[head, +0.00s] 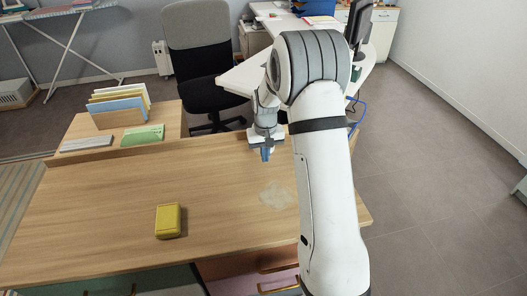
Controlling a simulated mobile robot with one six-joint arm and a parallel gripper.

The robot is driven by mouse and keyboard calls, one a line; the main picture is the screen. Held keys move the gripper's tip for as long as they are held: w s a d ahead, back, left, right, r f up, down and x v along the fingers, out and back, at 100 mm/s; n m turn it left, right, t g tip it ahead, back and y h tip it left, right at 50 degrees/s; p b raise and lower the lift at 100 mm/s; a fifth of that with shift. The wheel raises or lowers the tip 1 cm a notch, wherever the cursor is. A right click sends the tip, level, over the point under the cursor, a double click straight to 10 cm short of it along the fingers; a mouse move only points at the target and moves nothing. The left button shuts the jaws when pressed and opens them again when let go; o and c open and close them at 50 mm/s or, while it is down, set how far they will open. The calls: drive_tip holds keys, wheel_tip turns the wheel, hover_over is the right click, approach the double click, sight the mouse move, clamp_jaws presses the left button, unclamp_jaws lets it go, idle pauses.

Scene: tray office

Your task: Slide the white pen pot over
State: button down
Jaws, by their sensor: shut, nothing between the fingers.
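My gripper (266,155) is shut and empty, pointing down over the far right part of the wooden desk. Its blue fingertips are above or close to the desk top; I cannot tell the exact gap. I do not see a white pen pot in the head view. My own arm covers the right part of the desk, and a pot there would be hidden.
A yellow block (168,222) stands near the desk's (90,220) front edge. A pale smear (277,194) marks the desk right of centre. Folders in a holder (119,107), a keyboard (87,144) and a green booklet (143,135) are at the back left. The left desk top is clear.

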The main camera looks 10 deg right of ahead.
wheel_tip(320, 180, up, 10)
drive_tip(key=s+a+r+t+p, duration=0.15)
drive_tip(key=s+r+p, duration=0.25)
drive_tip(key=s+r, duration=1)
drive_tip(key=s+a+t+p, duration=0.1)
drive_tip(key=s+p, duration=0.1)
drive_tip(key=s, duration=1.4)
drive_tip(key=shift+f, duration=0.35)
